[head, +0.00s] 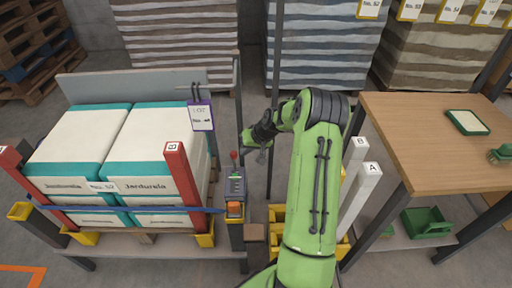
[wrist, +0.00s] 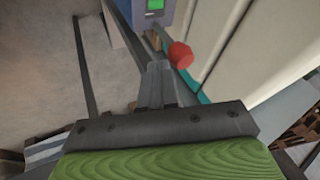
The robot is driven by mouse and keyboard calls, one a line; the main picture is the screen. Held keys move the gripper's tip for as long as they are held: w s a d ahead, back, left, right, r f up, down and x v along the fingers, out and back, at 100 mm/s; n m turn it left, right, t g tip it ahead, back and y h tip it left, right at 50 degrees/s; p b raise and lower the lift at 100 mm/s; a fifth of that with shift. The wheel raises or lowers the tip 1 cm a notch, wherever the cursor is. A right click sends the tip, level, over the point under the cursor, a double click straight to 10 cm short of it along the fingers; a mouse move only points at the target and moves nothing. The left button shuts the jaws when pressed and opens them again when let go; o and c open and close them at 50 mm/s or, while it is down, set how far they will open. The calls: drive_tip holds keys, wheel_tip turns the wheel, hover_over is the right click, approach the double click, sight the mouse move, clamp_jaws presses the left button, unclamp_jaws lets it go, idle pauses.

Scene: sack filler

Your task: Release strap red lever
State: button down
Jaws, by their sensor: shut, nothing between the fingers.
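The red lever's round knob (head: 233,155) stands on top of a grey control box (head: 236,184) at the right end of the sack pallet. In the wrist view the red knob (wrist: 180,53) is just beyond and right of my fingertips, with a visible gap in the picture. My gripper (head: 262,156) is to the right of the knob in the head view. Its fingers (wrist: 158,68) are shut with nothing between them. A blue strap (head: 165,210) runs across the front of the stacked sacks (head: 145,150) toward the box. Its end at the box is hard to make out.
Red posts (head: 182,187) stand at the front of the sacks. A thin dark upright (head: 239,105) rises behind the box. White posts marked A (head: 358,205) and B are right of my arm, near a wooden table (head: 440,130). Yellow bins (head: 278,213) sit low beside my arm.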

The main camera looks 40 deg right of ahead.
sight(234, 151)
drive_tip(key=shift+w+a, duration=0.15)
drive_tip(key=shift+a, duration=0.1)
drive_tip(key=shift+w+a, duration=0.1)
drive_tip(key=shift+a, duration=0.05)
drive_tip(key=shift+w+a+r+g+h+p, duration=0.2)
drive_tip(key=shift+w+a+g+h+p, duration=0.2)
drive_tip(key=shift+a+h, duration=0.15)
drive_tip(key=shift+w+a+r+g+h+p, duration=0.15)
drive_tip(key=shift+w+a+g+h+p, duration=0.1)
drive_tip(key=shift+w+a+g+h, duration=0.25)
drive_tip(key=shift+w+a+f, duration=0.15)
drive_tip(key=shift+w+a, duration=0.3)
drive_tip(key=shift+a, duration=0.25)
drive_tip(key=shift+w+a+f, duration=0.2)
drive_tip(key=shift+w+a, duration=0.25)
drive_tip(key=shift+a, duration=0.2)
drive_tip(key=shift+w+a+f, duration=0.15)
drive_tip(key=shift+w+a, duration=0.3)
drive_tip(key=shift+a, duration=0.25)
drive_tip(key=shift+a, duration=0.1)
drive_tip(key=shift+r, duration=0.1)
